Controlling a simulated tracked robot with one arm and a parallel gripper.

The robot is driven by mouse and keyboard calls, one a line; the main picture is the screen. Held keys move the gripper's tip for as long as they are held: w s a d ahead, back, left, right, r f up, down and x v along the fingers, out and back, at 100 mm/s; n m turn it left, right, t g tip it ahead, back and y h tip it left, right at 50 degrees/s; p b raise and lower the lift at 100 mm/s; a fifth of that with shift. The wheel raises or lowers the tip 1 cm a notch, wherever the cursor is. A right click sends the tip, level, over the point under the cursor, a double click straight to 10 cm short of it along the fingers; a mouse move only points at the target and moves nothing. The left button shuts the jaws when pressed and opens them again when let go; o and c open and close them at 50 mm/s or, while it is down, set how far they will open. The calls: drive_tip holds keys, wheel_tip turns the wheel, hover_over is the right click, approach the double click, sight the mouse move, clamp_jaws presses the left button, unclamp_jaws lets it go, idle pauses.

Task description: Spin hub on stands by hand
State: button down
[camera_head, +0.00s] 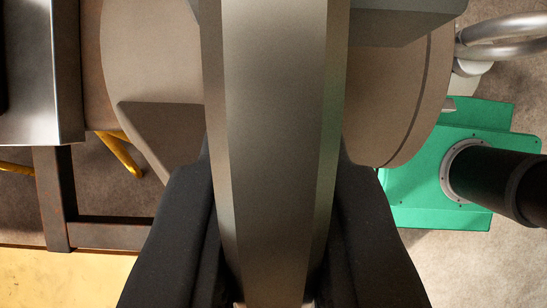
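My gripper's two black fingers (275,235) show at the lower left and lower right, wide apart. A broad grey metal piece runs down the middle between them, from the top edge to the bottom. I cannot tell whether this piece is part of my gripper or a thing between the fingers. Contact with the fingers is not clear. Behind it is a large beige-brown rounded body (150,60) with a curved rim at the right. It may be the hub, but I cannot tell for sure. Its middle is hidden by the grey piece.
A green metal part (425,205) lies at the right, with a black cylinder (510,180) over it. Pale curved tubing (505,30) is at the upper right. A brown metal frame (55,200), yellow legs (118,155) and a yellow surface (70,280) are at the left.

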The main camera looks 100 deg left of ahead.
drive_tip(key=shift+a+f, duration=0.15)
drive_tip(key=shift+a, duration=0.05)
idle(0.4)
drive_tip(key=c, duration=1.7)
unclamp_jaws()
drive_tip(key=shift+a+r, duration=0.1)
drive_tip(key=shift+r, duration=0.1)
drive_tip(key=v, duration=1.3)
drive_tip(key=shift+a+r, duration=0.1)
drive_tip(key=shift+a, duration=0.15)
